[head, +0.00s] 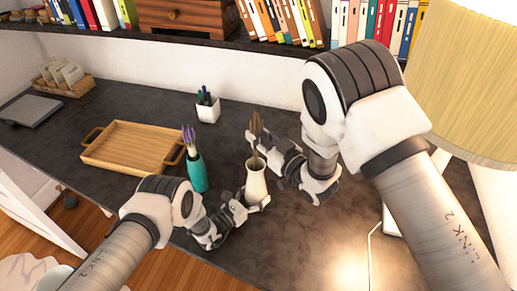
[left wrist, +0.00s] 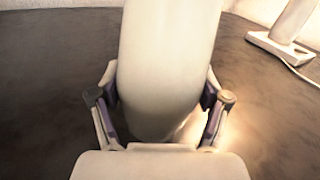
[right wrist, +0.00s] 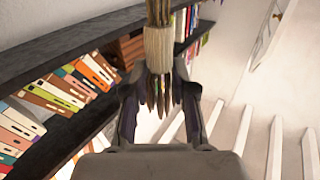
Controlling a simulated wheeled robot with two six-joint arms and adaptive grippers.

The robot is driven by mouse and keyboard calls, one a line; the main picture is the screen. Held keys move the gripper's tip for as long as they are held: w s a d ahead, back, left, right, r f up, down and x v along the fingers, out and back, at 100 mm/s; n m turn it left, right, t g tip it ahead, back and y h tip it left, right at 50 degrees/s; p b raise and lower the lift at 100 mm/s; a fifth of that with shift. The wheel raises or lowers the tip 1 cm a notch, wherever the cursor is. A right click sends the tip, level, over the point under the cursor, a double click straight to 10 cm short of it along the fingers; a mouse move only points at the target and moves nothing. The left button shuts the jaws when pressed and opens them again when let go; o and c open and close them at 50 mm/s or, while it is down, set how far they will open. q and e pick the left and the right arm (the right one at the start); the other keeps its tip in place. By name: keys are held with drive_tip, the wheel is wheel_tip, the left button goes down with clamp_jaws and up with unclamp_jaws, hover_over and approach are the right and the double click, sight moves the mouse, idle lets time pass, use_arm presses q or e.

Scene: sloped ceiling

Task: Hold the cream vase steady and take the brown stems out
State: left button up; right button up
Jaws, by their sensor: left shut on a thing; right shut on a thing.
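The cream vase (head: 256,182) stands upright on the dark desk in the head view. My left gripper (head: 248,203) is shut on its lower body; the vase also fills the middle of the left wrist view (left wrist: 165,60), between the fingers. The brown stems (head: 256,124) rise upright above the vase mouth. My right gripper (head: 262,146) is shut on them; the bundle with its pale band also shows in the right wrist view (right wrist: 158,45).
A teal vase (head: 196,172) with purple stems (head: 189,138) stands left of my left gripper. A wooden tray (head: 130,146), a white pen cup (head: 208,108) and a lamp (head: 470,80) are around. A bookshelf (head: 235,40) runs above the desk's back.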

sight(258, 161)
use_arm(q)
drive_tip(key=o, duration=1.5)
use_arm(e)
drive_tip(key=shift+r, duration=0.1)
use_arm(q)
drive_tip(key=shift+o, duration=0.2)
drive_tip(key=v, duration=1.2)
drive_tip(key=shift+r, duration=0.1)
drive_tip(key=shift+w+d, duration=0.1)
drive_tip(key=x, duration=1.1)
drive_tip(key=shift+w+d, duration=0.2)
drive_tip(key=shift+d, duration=0.05)
drive_tip(key=shift+w, duration=0.1)
use_arm(e)
wheel_tip(258, 161, down, 10)
